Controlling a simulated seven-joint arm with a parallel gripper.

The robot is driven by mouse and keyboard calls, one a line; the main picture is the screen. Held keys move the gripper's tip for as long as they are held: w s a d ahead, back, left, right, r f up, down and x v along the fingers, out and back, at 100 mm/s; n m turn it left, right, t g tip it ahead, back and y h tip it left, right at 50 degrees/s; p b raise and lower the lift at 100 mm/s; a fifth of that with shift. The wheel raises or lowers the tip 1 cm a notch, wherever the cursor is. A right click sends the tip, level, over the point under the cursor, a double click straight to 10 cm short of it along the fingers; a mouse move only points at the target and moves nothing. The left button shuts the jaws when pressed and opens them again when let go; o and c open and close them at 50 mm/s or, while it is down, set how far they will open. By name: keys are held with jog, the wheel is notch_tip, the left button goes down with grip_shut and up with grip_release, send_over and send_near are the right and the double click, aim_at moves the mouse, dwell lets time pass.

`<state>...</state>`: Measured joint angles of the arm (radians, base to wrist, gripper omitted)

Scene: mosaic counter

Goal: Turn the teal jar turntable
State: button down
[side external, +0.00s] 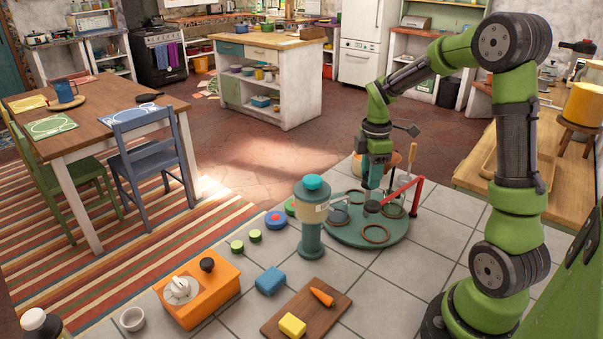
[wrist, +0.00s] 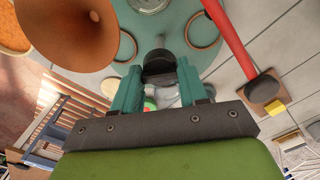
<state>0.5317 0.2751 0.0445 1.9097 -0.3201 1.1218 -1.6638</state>
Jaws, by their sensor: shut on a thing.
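The teal turntable (side external: 345,236) is a round disc on the tiled counter, with several brown rings and a clear glass jar (side external: 339,212) on it. A dark knob (side external: 372,206) stands near its middle. My gripper (side external: 374,192) points down from above and is shut on this knob. In the wrist view the teal fingers of my gripper (wrist: 160,82) are on either side of the dark knob (wrist: 160,62), with part of the turntable (wrist: 160,34) beyond. The finger contact is partly hidden in the side view.
A red bar (side external: 402,192) stands close at the turntable's right. A teal-topped cylinder (side external: 312,215) stands in front at left. A copper-brown funnel-shaped thing (wrist: 78,30) is near the gripper. An orange box (side external: 205,295), blue block (side external: 270,280) and cutting board (side external: 300,315) lie nearer the camera.

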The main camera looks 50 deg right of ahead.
jog(key=shift+r+n, duration=0.1)
jog(key=shift+n, duration=3.9)
jog(key=c, duration=0.9)
grip_release()
notch_tip(320, 180, up, 17)
jog(key=shift+f, duration=0.1)
jog(key=shift+o, duration=0.4)
